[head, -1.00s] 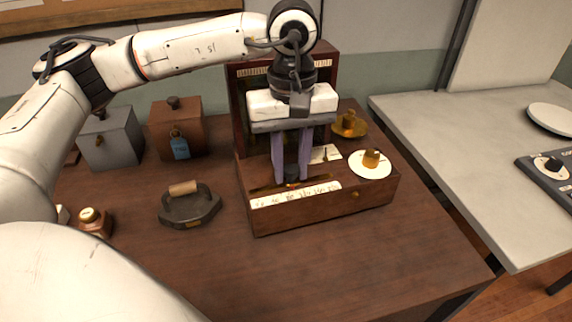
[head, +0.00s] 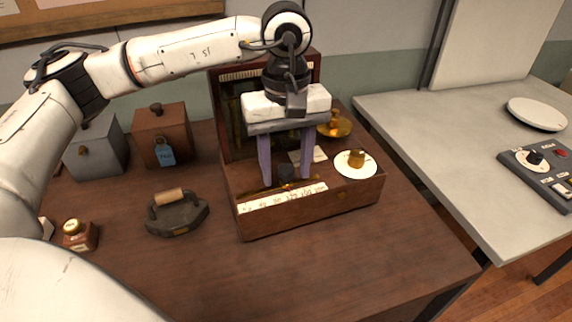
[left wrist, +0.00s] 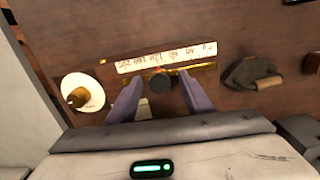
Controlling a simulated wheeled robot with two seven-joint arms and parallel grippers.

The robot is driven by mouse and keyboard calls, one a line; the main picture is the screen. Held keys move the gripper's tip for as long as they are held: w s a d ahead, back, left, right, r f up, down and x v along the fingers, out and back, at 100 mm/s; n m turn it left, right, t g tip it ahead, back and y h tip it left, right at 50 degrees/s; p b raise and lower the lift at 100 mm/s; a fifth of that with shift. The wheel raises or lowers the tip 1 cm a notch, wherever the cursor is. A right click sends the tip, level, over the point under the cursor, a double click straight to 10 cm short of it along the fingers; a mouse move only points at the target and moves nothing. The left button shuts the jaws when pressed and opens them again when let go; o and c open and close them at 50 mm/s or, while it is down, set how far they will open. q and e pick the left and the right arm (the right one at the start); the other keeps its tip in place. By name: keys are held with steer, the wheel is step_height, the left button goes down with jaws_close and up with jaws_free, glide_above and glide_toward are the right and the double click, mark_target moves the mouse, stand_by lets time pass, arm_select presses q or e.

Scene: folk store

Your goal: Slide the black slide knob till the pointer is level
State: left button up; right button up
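The wooden scale box (head: 262,222) stands on the brown table, with a paper strip of numbers (head: 283,199) along a brass rail on its top. The black slide knob (head: 286,172) sits on this rail. My left gripper (head: 286,181) points down over it, open, with one purple finger on each side of the knob. The left wrist view shows the knob (left wrist: 162,84) between the fingers with gaps on both sides. I cannot make out the pointer; my gripper and wrist cover part of the tall back case (head: 228,110). My right gripper is not in view.
A white plate with a brass weight (head: 356,163) sits on the box's right, with a brass pan (head: 335,127) behind. An iron (head: 177,214), an ink bottle (head: 80,236) and two canisters stand left. The table front is clear. A grey counter (head: 430,150) is at right.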

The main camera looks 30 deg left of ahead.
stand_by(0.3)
arm_select(q)
steer(key=shift+r+p, duration=0.75)
steer(key=shift+r, duration=0.45)
steer(key=shift+r+p, duration=0.6)
steer(key=shift+r, duration=1.7)
